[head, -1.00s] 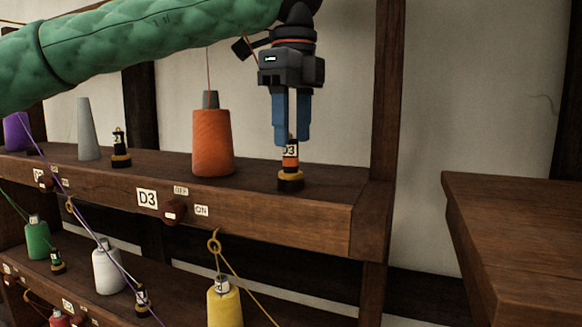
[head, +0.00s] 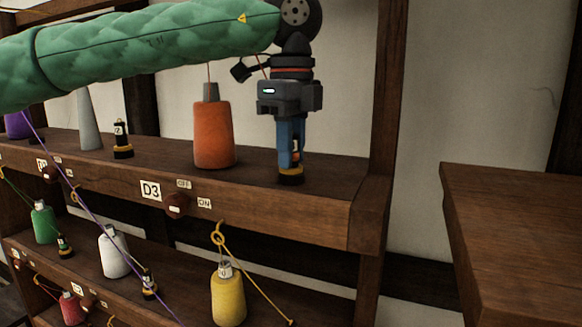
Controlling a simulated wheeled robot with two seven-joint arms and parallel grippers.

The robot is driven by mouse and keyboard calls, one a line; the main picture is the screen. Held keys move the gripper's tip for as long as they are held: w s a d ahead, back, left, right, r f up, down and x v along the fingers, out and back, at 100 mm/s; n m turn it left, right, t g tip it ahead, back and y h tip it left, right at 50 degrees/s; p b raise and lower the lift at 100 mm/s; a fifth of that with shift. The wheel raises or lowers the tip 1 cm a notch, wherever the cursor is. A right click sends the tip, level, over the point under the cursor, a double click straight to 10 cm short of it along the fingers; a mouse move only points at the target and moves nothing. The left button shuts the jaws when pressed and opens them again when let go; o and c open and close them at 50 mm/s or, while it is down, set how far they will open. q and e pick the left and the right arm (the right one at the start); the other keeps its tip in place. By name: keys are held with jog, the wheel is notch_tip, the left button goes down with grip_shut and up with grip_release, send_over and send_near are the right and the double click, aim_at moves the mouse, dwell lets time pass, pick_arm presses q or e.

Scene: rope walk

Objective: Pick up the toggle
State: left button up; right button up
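The task's toggle appears to be the small upright black peg with a yellow band near its foot (head: 291,178), on the upper shelf near its right end. My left gripper (head: 292,152) points straight down over it, with its blue fingers around the upper body. The fingers look shut on it, and only a narrow strip with part of a label shows between them. The toggle's foot still appears to be on the shelf. My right gripper is not in view.
An orange cone of thread (head: 214,135) stands just left of the gripper. Below the upper shelf (head: 335,210) are a dark red knob (head: 176,205) marked OFF and ON, and a yellow cone (head: 228,298). A wooden table (head: 515,230) stands at the right. Taut cords cross at the left.

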pick_arm(q)
grip_shut()
